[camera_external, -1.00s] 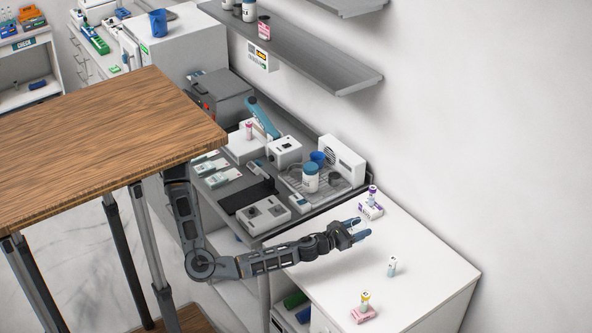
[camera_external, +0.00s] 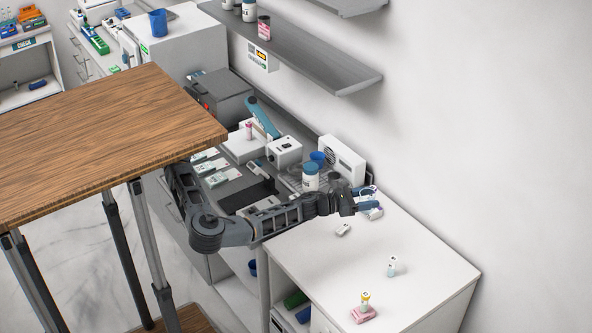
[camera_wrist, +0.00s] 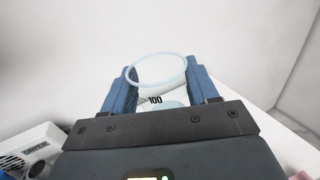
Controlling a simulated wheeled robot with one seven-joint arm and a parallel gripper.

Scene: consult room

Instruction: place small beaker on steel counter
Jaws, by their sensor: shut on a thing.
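The small beaker is a clear cup with a pale blue rim and a "100" mark (camera_wrist: 160,78), upright between my two blue fingers in the wrist view. My gripper (camera_wrist: 160,95) is shut on it. In the external view my gripper (camera_external: 368,201) is above the far end of the white cabinet top, close to the grey counter's right end. The beaker's rim (camera_external: 368,189) shows faintly there. The grey steel counter (camera_external: 228,203) lies behind and left of my arm and carries lab equipment. My arm hides part of its front edge.
A blue-capped bottle (camera_external: 311,178) and a white device (camera_external: 345,157) stand near my gripper. A small carton (camera_external: 375,213) is beneath it. The white cabinet top (camera_external: 330,265) holds a vial (camera_external: 392,266), a yellow-capped vial on a pink carton (camera_external: 363,308) and a small white item (camera_external: 343,229).

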